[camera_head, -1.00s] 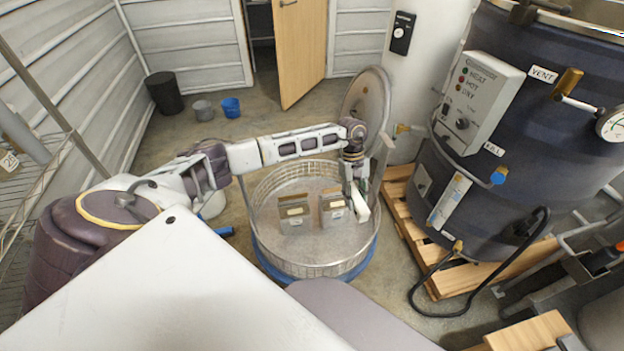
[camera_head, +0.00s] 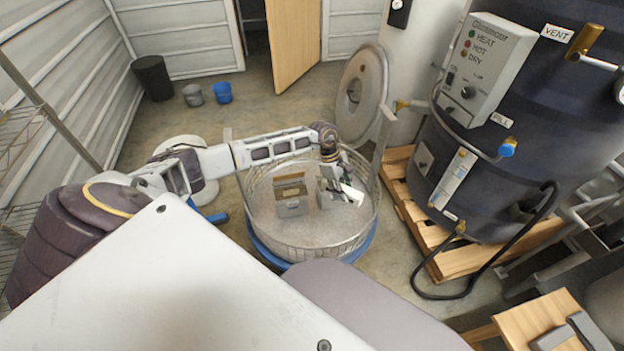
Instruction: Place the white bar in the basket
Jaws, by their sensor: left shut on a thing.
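The white bar (camera_head: 352,193) is a short pale stick held slantwise in my left gripper (camera_head: 343,184). The gripper is shut on it, inside the outline of the basket's right half. I cannot tell its exact height above the basket floor. The basket (camera_head: 277,246) is a round metal mesh drum with an open top, standing at the centre of the view. My right gripper is not in view.
A round lid (camera_head: 362,88) stands behind. A dark tank (camera_head: 520,130) on a wooden pallet (camera_head: 470,262) fills the right side.

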